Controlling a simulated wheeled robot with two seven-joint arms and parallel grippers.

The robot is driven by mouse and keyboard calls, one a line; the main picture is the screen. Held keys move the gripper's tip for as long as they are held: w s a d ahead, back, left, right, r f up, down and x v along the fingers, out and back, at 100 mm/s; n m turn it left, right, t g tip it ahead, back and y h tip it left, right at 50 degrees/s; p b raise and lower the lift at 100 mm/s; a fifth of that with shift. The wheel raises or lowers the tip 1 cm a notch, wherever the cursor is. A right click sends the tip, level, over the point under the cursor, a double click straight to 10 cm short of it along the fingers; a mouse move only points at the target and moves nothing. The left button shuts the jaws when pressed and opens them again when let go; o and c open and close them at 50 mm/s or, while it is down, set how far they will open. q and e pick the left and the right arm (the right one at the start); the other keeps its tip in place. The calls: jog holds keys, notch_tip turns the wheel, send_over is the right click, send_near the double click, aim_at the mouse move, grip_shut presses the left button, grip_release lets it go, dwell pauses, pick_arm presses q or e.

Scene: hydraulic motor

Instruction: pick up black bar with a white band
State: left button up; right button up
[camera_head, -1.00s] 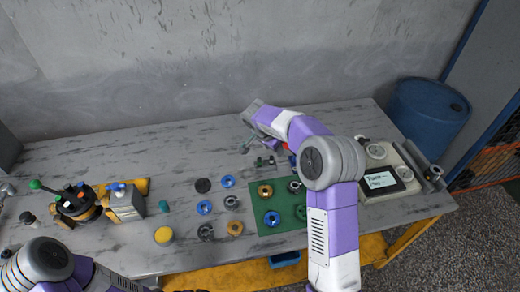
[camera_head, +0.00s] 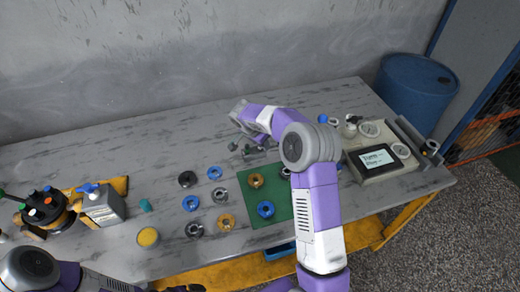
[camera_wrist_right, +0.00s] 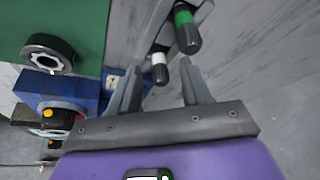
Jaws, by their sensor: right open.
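The black bar with a white band (camera_wrist_right: 160,68) shows in the right wrist view, its banded end pointing toward the camera. My right gripper (camera_wrist_right: 160,77) is open, and the bar's end appears between its two fingertips. I cannot tell whether a finger touches it. A similar black bar with a green band (camera_wrist_right: 186,30) lies just above and to the right, outside the fingers. In the head view my right arm reaches over the table's back middle, and the bars there are too small to tell apart. My left arm is at the bottom left; its gripper (camera_head: 186,288) is cut off by the frame edge.
A green mat (camera_head: 262,236) with rings lies right of several loose rings. A blue block (camera_wrist_right: 50,88) and a dark ring (camera_wrist_right: 47,55) are left of my right gripper. A device with a screen (camera_head: 378,160) stands at the right. The table's back left is clear.

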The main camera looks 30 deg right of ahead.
jog(key=shift+d+f, duration=0.15)
jog(key=shift+f, duration=0.2)
jog(key=shift+r, duration=0.1)
grip_shut()
notch_tip(320, 180, up, 10)
jog(key=shift+p, duration=1.2)
jog(key=shift+w, duration=0.1)
jog(key=shift+r, duration=0.1)
jog(key=shift+r+p, duration=1.2)
jog(key=shift+r, duration=0.45)
